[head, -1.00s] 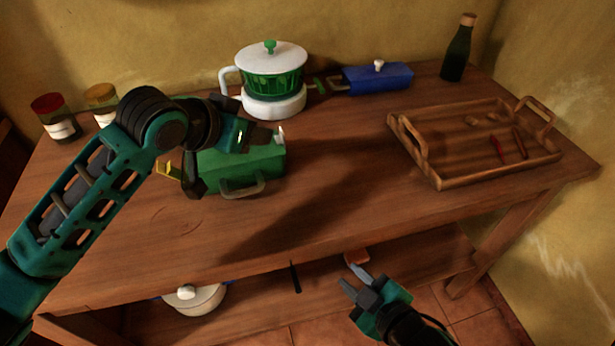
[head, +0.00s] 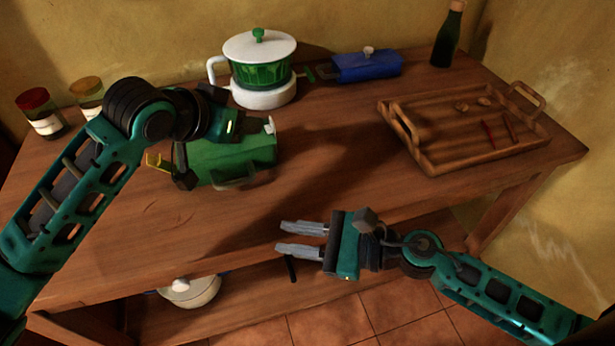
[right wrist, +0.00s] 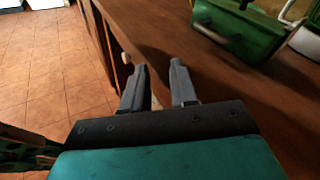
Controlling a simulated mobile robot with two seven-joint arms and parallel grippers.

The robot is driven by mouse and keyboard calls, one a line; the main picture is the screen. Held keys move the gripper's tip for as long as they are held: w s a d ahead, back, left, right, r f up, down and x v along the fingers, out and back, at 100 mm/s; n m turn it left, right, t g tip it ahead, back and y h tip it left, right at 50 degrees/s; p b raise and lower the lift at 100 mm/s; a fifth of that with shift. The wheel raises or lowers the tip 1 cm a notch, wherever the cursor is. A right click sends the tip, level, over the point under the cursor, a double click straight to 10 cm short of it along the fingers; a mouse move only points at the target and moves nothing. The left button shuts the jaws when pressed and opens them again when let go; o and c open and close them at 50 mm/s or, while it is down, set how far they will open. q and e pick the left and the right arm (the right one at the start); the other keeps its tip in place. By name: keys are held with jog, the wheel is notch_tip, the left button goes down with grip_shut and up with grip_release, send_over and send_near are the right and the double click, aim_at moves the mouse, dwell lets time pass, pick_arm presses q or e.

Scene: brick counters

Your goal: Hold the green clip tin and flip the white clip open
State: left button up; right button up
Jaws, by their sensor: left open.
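The green clip tin (head: 230,155) sits on the left part of the wooden counter, with a grey handle on its front. It also shows at the top right of the right wrist view (right wrist: 245,28). The white clip (head: 269,126) stands up at the tin's right end. A yellow clip-like part (head: 158,162) sticks out at its left end. My left gripper (head: 184,166) is open at the tin's left end; the arm hides part of the lid, and contact is unclear. My right gripper (head: 301,238) is open and empty, pointing left, in front of the tin and apart from it.
A white-and-green pot (head: 262,70) on a white base stands behind the tin. A blue box (head: 367,66) and a dark bottle (head: 448,36) are at the back. A wooden tray (head: 440,165) is at right. Two jars (head: 40,113) are at left. The counter's front middle is clear.

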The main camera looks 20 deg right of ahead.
aim_at(245, 182)
jog(key=w+d+r+n+h, duration=0.1)
jog(key=w+n, duration=0.1)
jog(key=n, duration=0.1)
jog(key=w+d+r+n+h, duration=0.1)
jog(key=w+r+n, duration=0.1)
jog(key=w+d+r+n, duration=0.2)
jog(key=w+n, duration=0.1)
jog(key=shift+r+n+h, duration=0.1)
jog(key=shift+n+h, duration=0.2)
jog(key=shift+h, duration=0.1)
jog(key=x, duration=1.2)
jog(key=shift+a+f, duration=0.3)
jog(key=shift+a, duration=0.05)
grip_shut()
